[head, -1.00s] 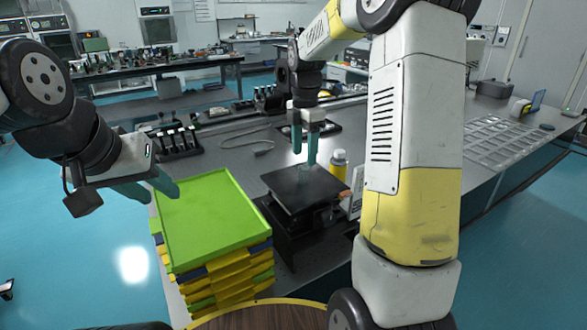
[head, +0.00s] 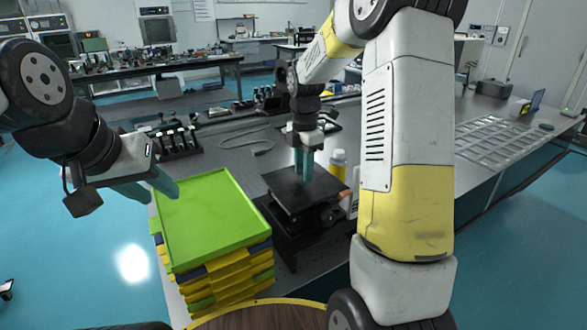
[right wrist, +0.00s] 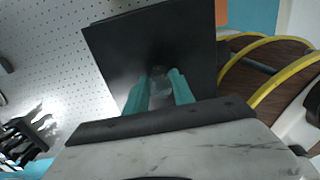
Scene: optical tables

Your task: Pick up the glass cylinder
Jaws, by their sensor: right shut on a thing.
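The glass cylinder (right wrist: 160,86) is a small, clear piece seen between the teal fingers in the right wrist view, over the black square platform (right wrist: 112,62). In the head view the fingers largely hide it. My right gripper (head: 303,178) points down over the middle of the platform (head: 322,189) and is shut on the cylinder; I cannot tell whether the cylinder still touches the platform. My left gripper (head: 164,194) is open and empty, its fingers apart near the left edge of the green tray.
A green tray (head: 208,243) tops a stack of coloured trays left of the platform. A black rack (head: 176,142) and a cable (head: 255,142) lie farther back. A flat grid tray (head: 492,141) is at right.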

